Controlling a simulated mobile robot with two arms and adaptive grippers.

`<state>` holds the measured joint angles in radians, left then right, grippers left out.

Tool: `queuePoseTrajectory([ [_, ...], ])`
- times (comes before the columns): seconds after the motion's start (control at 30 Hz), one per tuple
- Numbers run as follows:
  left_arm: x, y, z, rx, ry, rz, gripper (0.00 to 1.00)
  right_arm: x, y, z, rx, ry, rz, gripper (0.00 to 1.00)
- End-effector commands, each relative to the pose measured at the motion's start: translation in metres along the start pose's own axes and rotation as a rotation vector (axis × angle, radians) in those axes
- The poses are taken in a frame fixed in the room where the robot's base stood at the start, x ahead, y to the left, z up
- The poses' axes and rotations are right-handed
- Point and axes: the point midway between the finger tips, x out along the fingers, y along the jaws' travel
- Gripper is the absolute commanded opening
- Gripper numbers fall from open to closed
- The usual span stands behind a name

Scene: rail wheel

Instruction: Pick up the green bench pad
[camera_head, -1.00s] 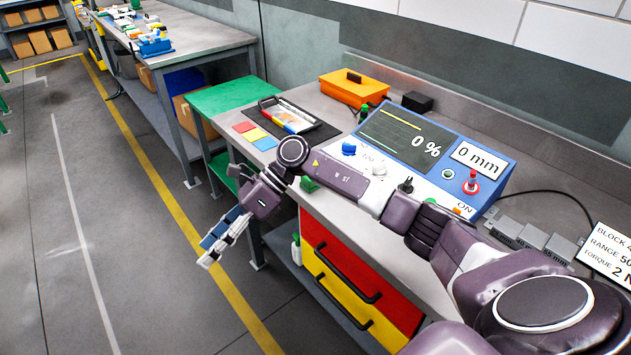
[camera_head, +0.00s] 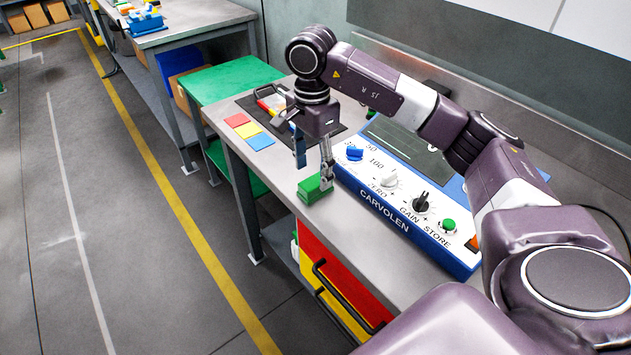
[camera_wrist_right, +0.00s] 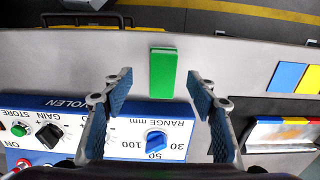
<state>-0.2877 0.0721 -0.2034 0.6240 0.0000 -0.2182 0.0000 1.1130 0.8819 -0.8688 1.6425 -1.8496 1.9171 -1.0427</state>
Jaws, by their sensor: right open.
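The green bench pad (camera_head: 314,191), a small green block, lies on the grey bench top near its front edge, just left of the blue instrument. It also shows in the right wrist view (camera_wrist_right: 163,73) as an upright green rectangle. My right gripper (camera_head: 313,169) points down above the pad, its fingers spread and empty. In the wrist view my right gripper (camera_wrist_right: 159,84) has one finger on each side of the pad's lower part, apart from it in the picture. Whether the fingertips are down at the pad's height I cannot tell. My left gripper is not in view.
The blue instrument (camera_head: 404,207) with knobs stands right beside the pad. Red, yellow and blue cards (camera_head: 261,141) and a dark mat (camera_head: 248,104) lie to the left. A green-topped table (camera_head: 232,79) adjoins the bench. Drawers with handles are below.

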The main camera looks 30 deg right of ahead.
Motion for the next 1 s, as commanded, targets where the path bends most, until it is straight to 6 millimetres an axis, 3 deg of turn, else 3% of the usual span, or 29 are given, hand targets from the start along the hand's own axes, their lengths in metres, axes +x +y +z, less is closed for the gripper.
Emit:
queuePoseTrajectory([
  [0.03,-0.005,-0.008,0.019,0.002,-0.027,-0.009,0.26,0.004,0.0,-0.001,0.002,0.0,0.002,0.53],
  [0.1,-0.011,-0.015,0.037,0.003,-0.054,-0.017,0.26,0.012,0.001,-0.001,0.002,-0.001,0.005,0.53],
  [0.2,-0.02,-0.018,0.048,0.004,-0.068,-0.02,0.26,0.025,0.0,-0.001,0.003,-0.002,0.005,0.53],
  [0.33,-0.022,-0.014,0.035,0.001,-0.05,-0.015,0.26,0.044,0.0,-0.001,0.002,-0.002,0.003,0.53],
  [0.5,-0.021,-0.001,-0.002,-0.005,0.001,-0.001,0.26,0.051,-0.001,-0.001,0.001,-0.001,-0.001,0.53],
  [0.67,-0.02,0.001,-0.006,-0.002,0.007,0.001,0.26,0.051,-0.001,-0.001,0.002,-0.002,-0.001,0.52],
  [1.0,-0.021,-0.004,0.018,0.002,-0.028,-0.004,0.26,0.051,-0.001,0.0,0.002,-0.002,-0.001,0.14],
])
